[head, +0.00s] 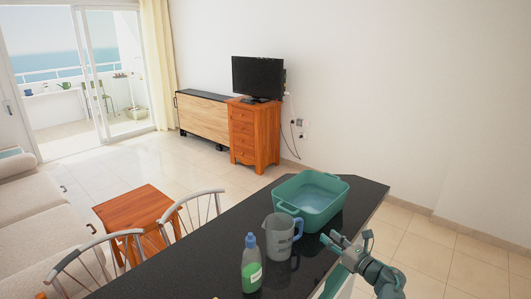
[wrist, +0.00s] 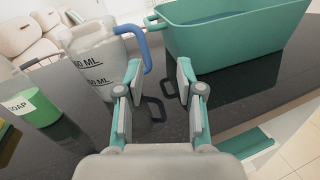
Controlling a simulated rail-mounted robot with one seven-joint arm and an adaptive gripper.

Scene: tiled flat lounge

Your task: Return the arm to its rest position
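My gripper (head: 347,240) is at the right part of the dark counter (head: 208,256), in front of the green basin. In the wrist view my gripper (wrist: 158,76) has its two fingers spread apart, with nothing held between them. The grey measuring jug (head: 280,236) stands to its left; in the wrist view the jug (wrist: 95,62) shows its blue handle close to the left finger. The green basin (head: 313,197) stands beyond the fingers, and it also shows in the wrist view (wrist: 225,42). I cannot tell from these frames how far the fingertips are above the counter.
A green soap bottle (head: 251,266) with a blue cap stands left of the jug. Two chairs (head: 197,212) and a small orange table (head: 134,209) are beyond the counter. Tiled floor (head: 430,250) lies open to the right.

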